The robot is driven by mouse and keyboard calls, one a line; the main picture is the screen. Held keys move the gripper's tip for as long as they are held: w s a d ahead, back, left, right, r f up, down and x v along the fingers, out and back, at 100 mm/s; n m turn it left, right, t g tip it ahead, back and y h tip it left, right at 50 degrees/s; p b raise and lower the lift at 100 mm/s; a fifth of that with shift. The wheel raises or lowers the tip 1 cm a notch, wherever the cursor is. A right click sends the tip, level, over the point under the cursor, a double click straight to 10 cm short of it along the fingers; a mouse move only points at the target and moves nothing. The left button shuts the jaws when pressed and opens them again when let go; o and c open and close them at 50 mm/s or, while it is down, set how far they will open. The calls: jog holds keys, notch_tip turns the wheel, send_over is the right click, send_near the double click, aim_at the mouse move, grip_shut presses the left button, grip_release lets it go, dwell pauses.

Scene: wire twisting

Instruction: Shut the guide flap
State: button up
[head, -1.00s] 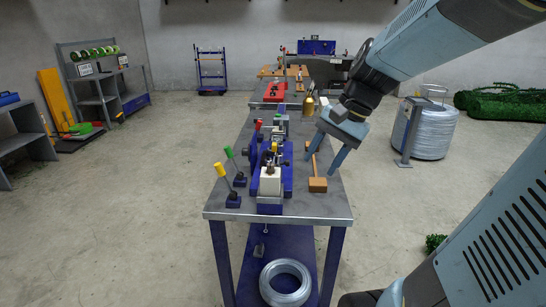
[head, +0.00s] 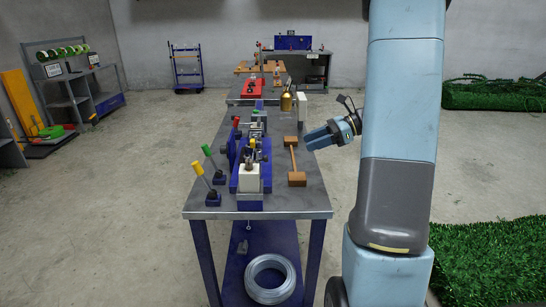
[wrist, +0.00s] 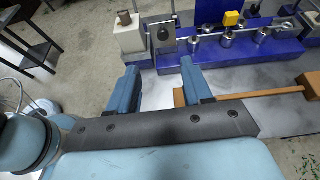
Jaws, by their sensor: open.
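The blue wire-twisting machine (head: 234,180) stands on the bench, with a white block (head: 249,178) at its near end. I cannot tell for certain which part is the guide flap. My gripper (head: 309,140) is at the bench's right edge, pointing left toward the machine. In the wrist view my gripper (wrist: 158,66) has its blue fingers apart, with nothing between them, short of the machine.
A wooden mallet-like tool (head: 297,178) lies on the bench between the machine and my gripper. Levers with yellow (head: 197,168) and green (head: 207,150) knobs stand on the left. A wire coil (head: 271,279) lies on the lower shelf.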

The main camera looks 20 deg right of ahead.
jog(key=x, duration=1.3)
jog(key=shift+w+f, duration=0.2)
jog(key=shift+w, duration=0.1)
jog(key=shift+a, duration=0.15)
jog(key=shift+c, duration=0.5)
grip_shut()
